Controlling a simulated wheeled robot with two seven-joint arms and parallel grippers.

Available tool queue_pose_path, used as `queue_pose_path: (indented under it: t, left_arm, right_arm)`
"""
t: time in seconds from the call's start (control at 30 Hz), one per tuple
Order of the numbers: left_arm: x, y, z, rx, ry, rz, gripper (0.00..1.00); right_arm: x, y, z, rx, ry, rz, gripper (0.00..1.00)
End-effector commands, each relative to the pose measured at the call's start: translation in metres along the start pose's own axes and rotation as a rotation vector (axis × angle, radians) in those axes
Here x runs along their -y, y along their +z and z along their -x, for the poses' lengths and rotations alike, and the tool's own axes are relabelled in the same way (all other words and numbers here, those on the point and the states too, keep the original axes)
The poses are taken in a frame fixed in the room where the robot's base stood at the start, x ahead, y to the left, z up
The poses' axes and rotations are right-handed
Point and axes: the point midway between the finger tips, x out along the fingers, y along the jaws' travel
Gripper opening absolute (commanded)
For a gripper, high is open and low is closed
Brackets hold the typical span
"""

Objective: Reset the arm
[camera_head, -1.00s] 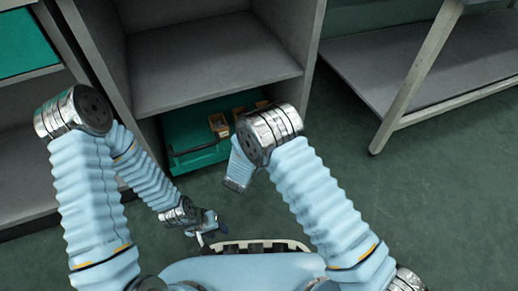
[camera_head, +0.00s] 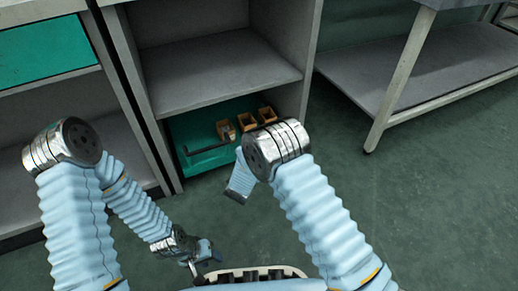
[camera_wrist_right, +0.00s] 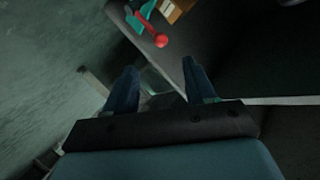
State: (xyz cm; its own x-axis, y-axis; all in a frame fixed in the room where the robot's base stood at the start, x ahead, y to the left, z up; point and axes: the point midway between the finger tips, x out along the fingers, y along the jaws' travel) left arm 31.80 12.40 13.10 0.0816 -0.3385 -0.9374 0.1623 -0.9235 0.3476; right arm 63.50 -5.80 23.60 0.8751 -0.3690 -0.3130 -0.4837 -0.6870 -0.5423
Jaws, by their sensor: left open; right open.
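My left gripper (camera_head: 204,260) hangs low beside the front of my base in the head view, small and partly hidden, with empty space around it. My left arm comes in from the left and bends at a metal joint. My right arm is bent at a metal joint in front of the shelf; its gripper is hidden in the head view. In the right wrist view my right gripper (camera_wrist_right: 157,85) has its two dark fingers spread apart with nothing between them.
A grey shelf unit (camera_head: 220,83) stands ahead, with a green tray (camera_head: 190,160) and several small orange bins (camera_head: 246,121) in its lower bay. A grey table (camera_head: 420,75) stands at the right. Green floor is clear at the right. A red knob (camera_wrist_right: 161,40) shows beyond the right gripper.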

Motion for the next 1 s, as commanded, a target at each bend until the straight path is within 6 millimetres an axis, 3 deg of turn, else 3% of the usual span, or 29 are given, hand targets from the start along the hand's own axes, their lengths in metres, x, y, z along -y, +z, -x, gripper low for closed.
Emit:
queue_pose_path:
  t: [0.17, 0.27, 0.37, 0.43, 0.53, 0.6, 0.7, 0.87, 0.9, 1.0]
  left_arm:
    - [0.000, 0.000, 0.000, 0.000, 0.000, 0.000, 0.43]
    - [0.000, 0.000, 0.000, 0.000, 0.000, 0.000, 0.43]
    - [0.000, 0.000, 0.000, 0.000, 0.000, 0.000, 0.43]
    - [0.000, 0.000, 0.000, 0.000, 0.000, 0.000, 0.43]
    - [0.000, 0.000, 0.000, 0.000, 0.000, 0.000, 0.43]
    - [0.000, 0.000, 0.000, 0.000, 0.000, 0.000, 0.43]
    - [0.000, 0.000, 0.000, 0.000, 0.000, 0.000, 0.43]
    - [0.000, 0.000, 0.000, 0.000, 0.000, 0.000, 0.43]
    - [-0.005, 0.000, 0.014, 0.001, 0.000, 0.001, 0.43]
    - [-0.019, 0.000, 0.047, 0.003, 0.001, -0.003, 0.43]
  right_arm:
    - [0.000, 0.000, 0.000, 0.001, 0.000, 0.000, 0.55]
    - [-0.012, 0.002, -0.003, 0.034, 0.014, 0.022, 0.55]
    - [-0.052, 0.011, -0.005, 0.174, 0.055, 0.098, 0.55]
    - [-0.097, 0.023, 0.004, 0.348, 0.090, 0.178, 0.55]
    - [-0.160, 0.041, 0.044, 0.646, 0.109, 0.288, 0.55]
    - [-0.192, 0.049, 0.081, 0.830, 0.094, 0.346, 0.55]
    - [-0.224, 0.052, 0.134, 1.048, 0.056, 0.404, 0.55]
    - [-0.255, 0.045, 0.217, 1.330, -0.039, 0.470, 0.55]
    - [-0.248, 0.032, 0.231, 1.359, -0.057, 0.482, 0.55]
    - [-0.227, 0.007, 0.239, 1.352, -0.057, 0.486, 0.55]
